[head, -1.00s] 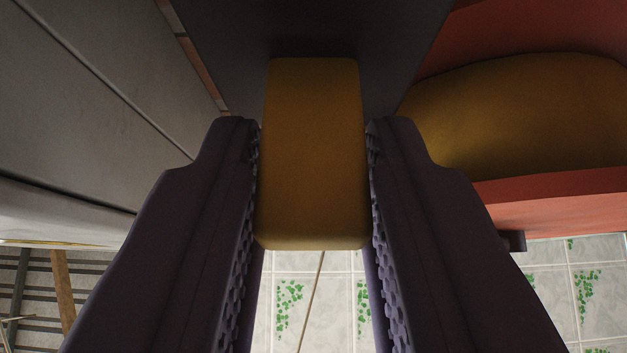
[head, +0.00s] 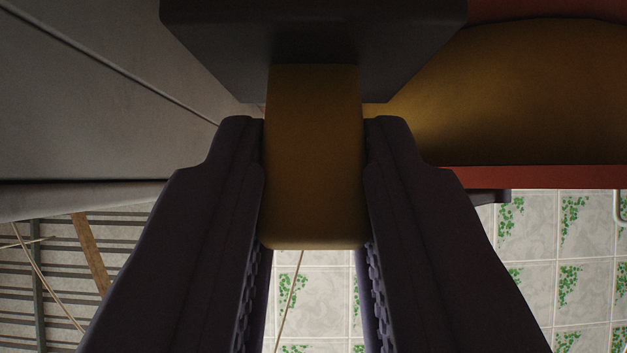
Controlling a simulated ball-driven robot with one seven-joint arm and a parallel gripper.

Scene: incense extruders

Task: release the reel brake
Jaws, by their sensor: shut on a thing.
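A yellow block-shaped handle (head: 313,160), which looks like the reel brake's, stands in the middle of the head view. It joins a dark grey block (head: 313,30) at the top. My gripper (head: 313,135) is shut on the handle, with one dark finger against each side. The reel (head: 540,178), with red flanges and a yellow-brown wound core (head: 530,95), is at the right. The fingers and the dark block hide part of it.
A grey panelled surface (head: 90,110) is close at the left. Below, a wall or floor of pale tiles with green leaf patterns (head: 560,270) shows at right. A slatted grey surface (head: 50,285) with a brown bar and thin sticks shows at lower left.

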